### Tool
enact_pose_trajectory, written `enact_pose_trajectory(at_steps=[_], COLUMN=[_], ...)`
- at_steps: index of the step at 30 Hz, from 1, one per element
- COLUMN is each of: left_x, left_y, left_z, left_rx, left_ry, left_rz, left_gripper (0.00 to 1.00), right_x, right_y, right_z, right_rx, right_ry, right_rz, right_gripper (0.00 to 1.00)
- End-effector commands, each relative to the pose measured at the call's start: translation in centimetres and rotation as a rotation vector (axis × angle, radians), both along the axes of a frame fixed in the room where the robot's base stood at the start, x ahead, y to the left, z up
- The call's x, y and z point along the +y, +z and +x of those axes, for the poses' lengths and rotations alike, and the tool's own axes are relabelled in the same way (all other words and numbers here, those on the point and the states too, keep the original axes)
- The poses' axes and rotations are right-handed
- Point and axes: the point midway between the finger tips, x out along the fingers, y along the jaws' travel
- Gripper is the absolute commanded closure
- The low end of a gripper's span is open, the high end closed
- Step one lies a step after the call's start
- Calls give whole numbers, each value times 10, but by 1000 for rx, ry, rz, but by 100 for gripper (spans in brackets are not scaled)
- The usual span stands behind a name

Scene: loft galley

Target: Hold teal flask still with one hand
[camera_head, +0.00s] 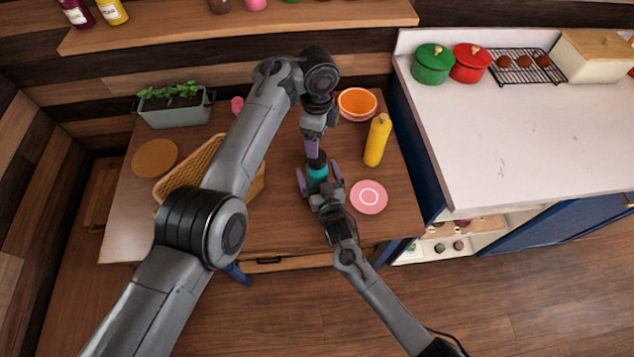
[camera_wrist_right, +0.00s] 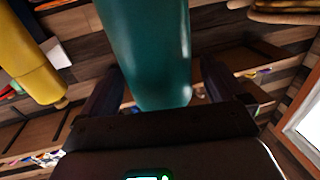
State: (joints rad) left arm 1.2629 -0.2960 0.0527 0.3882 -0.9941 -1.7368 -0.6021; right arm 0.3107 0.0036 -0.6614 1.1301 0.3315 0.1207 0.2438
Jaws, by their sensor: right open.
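The teal flask (camera_head: 317,174) with a dark cap stands on the wooden counter; its teal body also shows large in the right wrist view (camera_wrist_right: 148,50). My right gripper (camera_head: 318,176) is open around the flask's body, one finger on each side. In the right wrist view the fingers (camera_wrist_right: 155,92) flank the flask with a visible gap on either side. My left gripper (camera_head: 314,152) reaches down from above to the flask's cap. Its fingers partly hide the cap, and whether they are closed on it cannot be seen.
A pink plate (camera_head: 369,208) lies right of the flask, with a yellow bottle (camera_head: 377,140) and an orange bowl (camera_head: 357,103) behind. A wicker basket (camera_head: 186,172) and a planter (camera_head: 172,108) stand to the left. My left arm covers part of the counter.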

Motion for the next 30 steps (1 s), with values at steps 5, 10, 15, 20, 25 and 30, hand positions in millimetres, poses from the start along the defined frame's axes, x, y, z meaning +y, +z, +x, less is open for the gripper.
enact_pose_trajectory(at_steps=[5,10,15,20,25,30], left_x=[0,0,0,0,0,0], left_y=[0,0,0,0,0,0], left_z=[0,0,0,0,0,0], left_rx=[0,0,0,0,0,1], left_ry=[0,0,0,0,-2,-67], left_rz=[0,0,0,0,0,2], left_gripper=[24,24,24,24,24,24], right_x=[0,0,0,0,0,0], right_y=[0,0,0,0,0,0], right_z=[1,0,0,0,0,0], right_rx=[-1,-1,-1,-1,-1,-1], right_ry=[1,1,0,0,0,0], right_rz=[0,1,1,1,1,0], right_gripper=[3,19,45,69,95,100])
